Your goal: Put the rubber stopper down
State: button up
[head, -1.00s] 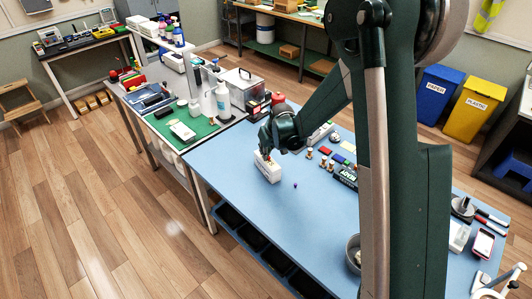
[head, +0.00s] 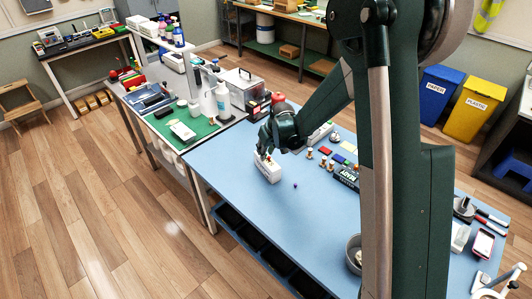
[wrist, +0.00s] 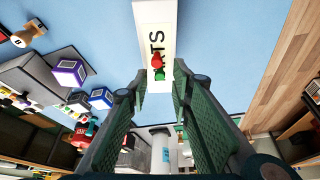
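A white box (head: 268,172) with a "PARTS" label stands on the blue table. In the wrist view the white box (wrist: 154,20) shows a small red piece (wrist: 157,60) and a small green piece (wrist: 160,75) at its near end, between my fingers. I cannot tell whether either is the rubber stopper. My gripper (head: 264,149) is just above the box. In the wrist view my gripper's fingers (wrist: 159,88) are apart, with no piece visibly pinched.
The blue table (head: 240,210) is clear in front of the box. Small stamps (head: 309,153), coloured pads and a black "READY" tray (head: 346,177) are to the right. A green mat (head: 185,136) with bottles is on the bench at left. A grey bowl (head: 354,250) is near the front.

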jog(key=v, duration=1.1)
jog(key=shift+s+r, duration=0.15)
jog(key=shift+r, duration=0.05)
jog(key=shift+r, duration=0.1)
dwell(0.8)
jog(key=s+d+r+m+t+h, duration=0.1)
jog(key=s+d+r, duration=0.4)
jog(key=s+r, duration=0.35)
jog(key=s+d+r+m+t, duration=0.1)
jog(key=s+d+r+m, duration=0.1)
jog(key=s+d+r, duration=0.6)
jog(key=s+d+m, duration=0.1)
jog(key=s+d, duration=0.2)
jog(key=s, duration=0.8)
jog(key=s+d+m+t+h, duration=0.1)
jog(key=s+d, duration=0.1)
jog(key=s, duration=1)
jog(key=shift+d+r+m, duration=0.2)
jog(key=shift+d+m, duration=0.1)
jog(key=shift+d, duration=0.1)
